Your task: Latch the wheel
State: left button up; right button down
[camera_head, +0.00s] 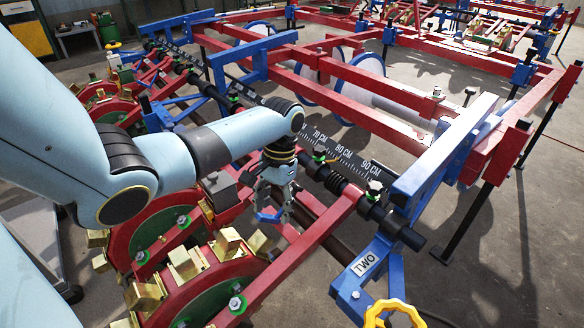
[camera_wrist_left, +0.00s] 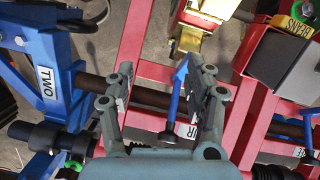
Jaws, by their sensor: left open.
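A red punch wheel (camera_head: 215,285) with brass blocks on its rim stands at the lower left of the head view. My left gripper (camera_head: 274,208) points down beside it, over the red frame bars. In the wrist view my left gripper (camera_wrist_left: 160,88) is open, with a finger on each side of a small lever with a blue, arrow-shaped tip (camera_wrist_left: 180,78). The lever appears apart from the left finger and close to the right one; contact cannot be told. A blue piece (camera_head: 268,216) shows at the fingertips in the head view. The right gripper is out of view.
A black scale bar (camera_head: 335,150) with centimetre marks runs right of the gripper. A blue bracket labelled TWO (camera_head: 365,275) and a yellow handwheel (camera_head: 393,312) stand at lower right. A second red wheel (camera_head: 105,110) is farther back. Bare floor lies at right.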

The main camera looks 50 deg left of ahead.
pick_arm(q)
notch_tip(320, 180, up, 8)
jog(key=t+b, duration=0.2)
send_over(298, 185)
jog(key=shift+s+a, duration=0.1)
jog(key=f+b, duration=0.1)
jog(key=f, duration=0.1)
jog(key=f+b, duration=0.2)
jog(key=f, duration=0.1)
jog(key=f+b, duration=0.1)
jog(key=f, duration=0.2)
jog(key=shift+w+f, duration=0.1)
jog(key=shift+w, duration=0.15)
jog(key=shift+f+b, duration=0.4)
jog(key=shift+f, duration=0.15)
jog(key=shift+f+y, duration=0.3)
jog(key=shift+f, duration=0.05)
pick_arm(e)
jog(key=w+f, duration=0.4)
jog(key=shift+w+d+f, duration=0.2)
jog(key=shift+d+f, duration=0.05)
pick_arm(q)
jog(key=shift+c, duration=0.4)
grip_shut()
